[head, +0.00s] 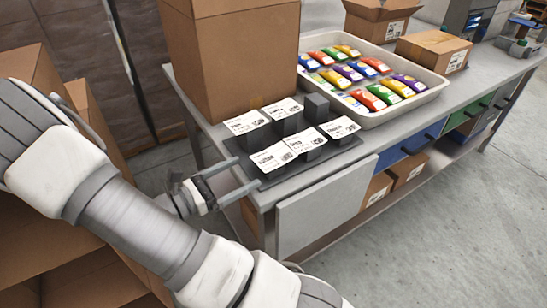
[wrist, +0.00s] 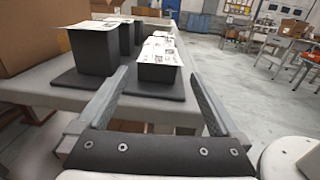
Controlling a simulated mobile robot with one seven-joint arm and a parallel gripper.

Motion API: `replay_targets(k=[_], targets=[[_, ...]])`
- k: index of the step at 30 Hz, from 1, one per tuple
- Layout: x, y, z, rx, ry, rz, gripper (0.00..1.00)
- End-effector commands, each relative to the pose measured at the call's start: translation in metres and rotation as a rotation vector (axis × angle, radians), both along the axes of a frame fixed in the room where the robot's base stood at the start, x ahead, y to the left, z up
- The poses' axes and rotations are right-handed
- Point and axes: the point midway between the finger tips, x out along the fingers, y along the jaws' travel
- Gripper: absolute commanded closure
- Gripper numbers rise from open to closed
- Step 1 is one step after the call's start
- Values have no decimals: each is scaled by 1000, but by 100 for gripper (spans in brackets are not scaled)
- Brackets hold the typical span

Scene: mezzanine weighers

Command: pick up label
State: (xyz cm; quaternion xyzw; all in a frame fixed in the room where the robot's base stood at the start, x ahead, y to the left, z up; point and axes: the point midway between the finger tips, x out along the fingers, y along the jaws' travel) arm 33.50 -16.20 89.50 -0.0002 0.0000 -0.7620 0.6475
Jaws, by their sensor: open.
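Several white printed labels lie on top of dark blocks on a black board (head: 327,161) at the table's near corner. The nearest is the front-left label (head: 272,157); others are the front-middle label (head: 305,141), the front-right label (head: 339,127) and two back labels (head: 246,121) (head: 283,108). Which one is meant cannot be told. My gripper (head: 247,172) is open and empty, just left of the front-left label at the board's edge. In the wrist view, the gripper (wrist: 160,76) has a label-topped block (wrist: 160,73) beyond and between its fingers, apart from them.
A large cardboard box (head: 235,60) stands behind the board. A pale tray (head: 425,95) of colourful packets is to the right. One dark block (head: 316,106) at the back carries no visible label. More boxes stand at left, near my arm. The floor at lower right is clear.

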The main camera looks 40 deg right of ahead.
Motion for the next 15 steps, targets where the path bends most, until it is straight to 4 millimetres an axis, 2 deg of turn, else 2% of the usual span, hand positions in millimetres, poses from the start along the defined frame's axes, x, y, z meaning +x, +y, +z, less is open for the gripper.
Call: replay_targets(k=[6,15], targets=[[-6,-32,1,0,-1,-3,0],[-7,-39,2,1,0,-1,0]])
